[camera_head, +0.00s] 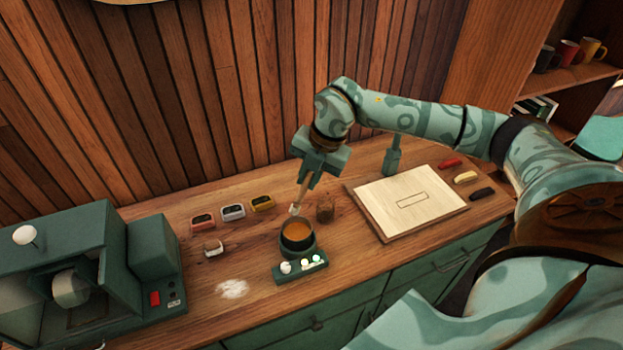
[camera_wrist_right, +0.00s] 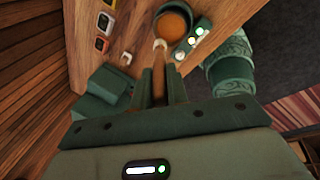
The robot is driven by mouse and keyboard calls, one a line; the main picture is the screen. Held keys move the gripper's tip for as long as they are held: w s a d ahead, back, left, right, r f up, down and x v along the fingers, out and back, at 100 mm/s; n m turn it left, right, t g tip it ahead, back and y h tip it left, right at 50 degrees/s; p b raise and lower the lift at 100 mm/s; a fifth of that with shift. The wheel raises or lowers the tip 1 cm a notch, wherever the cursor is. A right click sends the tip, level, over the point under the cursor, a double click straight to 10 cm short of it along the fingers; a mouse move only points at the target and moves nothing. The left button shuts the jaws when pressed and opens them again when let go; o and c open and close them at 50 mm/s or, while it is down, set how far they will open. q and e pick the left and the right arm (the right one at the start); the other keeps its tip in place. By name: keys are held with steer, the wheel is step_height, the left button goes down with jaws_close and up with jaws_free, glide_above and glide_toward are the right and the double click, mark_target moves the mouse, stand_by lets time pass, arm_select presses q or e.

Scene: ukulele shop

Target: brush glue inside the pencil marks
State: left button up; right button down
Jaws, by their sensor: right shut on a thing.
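My right gripper (camera_head: 321,165) is shut on a brush (camera_head: 302,195) with a wooden handle and a pale tip. It holds the brush tilted, tip down, above and just behind the glue pot (camera_head: 297,237). The pot is dark green with amber glue inside; it also shows in the right wrist view (camera_wrist_right: 173,22), with the brush tip (camera_wrist_right: 160,44) near its rim. The pencil marks (camera_head: 412,200) are a small rectangle on a pale wooden board (camera_head: 385,213), to the right of the pot. My left gripper is not in view.
A panel with round knobs (camera_head: 300,267) fronts the pot. Several small coloured devices (camera_head: 233,212) sit at left, near a green machine (camera_head: 90,270). Red, yellow and black items (camera_head: 465,177) lie right of the board. White powder (camera_head: 232,288) marks the counter.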

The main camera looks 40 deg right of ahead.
steer(key=shift+d+f+b, duration=0.3)
steer(key=shift+f+b, duration=0.05)
steer(key=shift+f, duration=0.2)
step_height(320, 180, down, 9)
steer(key=b, duration=0.6)
steer(key=shift+a+r, duration=0.15)
steer(key=shift+r, duration=0.15)
step_height(320, 180, up, 6)
steer(key=p, duration=0.5)
steer(key=shift+r, duration=0.1)
steer(key=shift+r+p, duration=0.5)
steer(key=shift+r, duration=0.3)
stand_by(1.1)
